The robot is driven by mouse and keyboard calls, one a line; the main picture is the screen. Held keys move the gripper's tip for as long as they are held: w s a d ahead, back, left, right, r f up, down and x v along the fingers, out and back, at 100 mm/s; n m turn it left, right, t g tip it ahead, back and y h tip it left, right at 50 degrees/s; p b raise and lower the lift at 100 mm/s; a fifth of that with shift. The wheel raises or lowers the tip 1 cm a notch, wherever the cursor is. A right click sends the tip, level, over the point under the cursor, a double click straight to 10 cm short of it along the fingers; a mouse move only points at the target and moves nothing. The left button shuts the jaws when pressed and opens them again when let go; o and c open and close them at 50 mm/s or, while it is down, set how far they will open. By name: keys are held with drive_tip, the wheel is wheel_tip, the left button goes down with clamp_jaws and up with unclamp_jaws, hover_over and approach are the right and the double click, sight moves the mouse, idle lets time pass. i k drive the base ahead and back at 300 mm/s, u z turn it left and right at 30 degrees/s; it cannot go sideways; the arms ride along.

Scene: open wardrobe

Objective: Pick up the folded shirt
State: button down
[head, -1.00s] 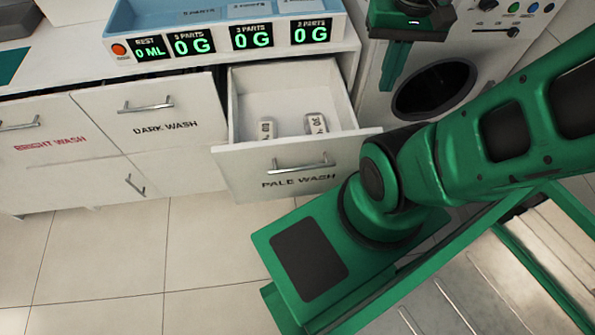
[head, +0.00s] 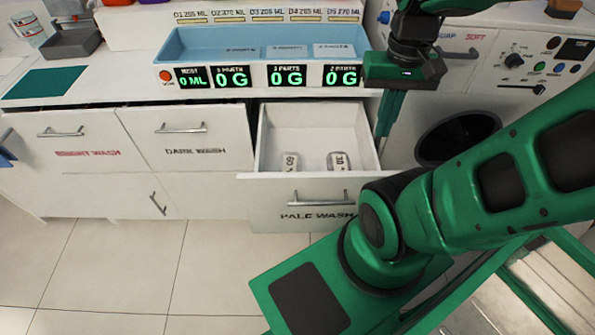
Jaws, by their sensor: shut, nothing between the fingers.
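No thing that I can clearly tell as a folded shirt is in view. Two small white items lie in the open PALE WASH drawer (head: 278,130), the left one (head: 289,163) marked 60 and the right one (head: 338,162) marked 30. I cannot tell whether either is cloth. My gripper (head: 384,134) points down, shut and empty, at the right side of the drawer, in front of the washing machine (head: 408,150). It appears apart from the white items.
The counter bears a blue tray (head: 200,46) above lit displays reading 0 G and 0 ML. A dark teal mat (head: 45,82) and a grey bin (head: 72,42) are at left. BRIGHT WASH (head: 75,145) and DARK WASH (head: 185,145) drawers are shut. The floor at front left is clear.

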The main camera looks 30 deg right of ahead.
sight(290, 161)
drive_tip(key=u, duration=2.1)
drive_tip(key=i, duration=1.2)
drive_tip(key=z, duration=3.6)
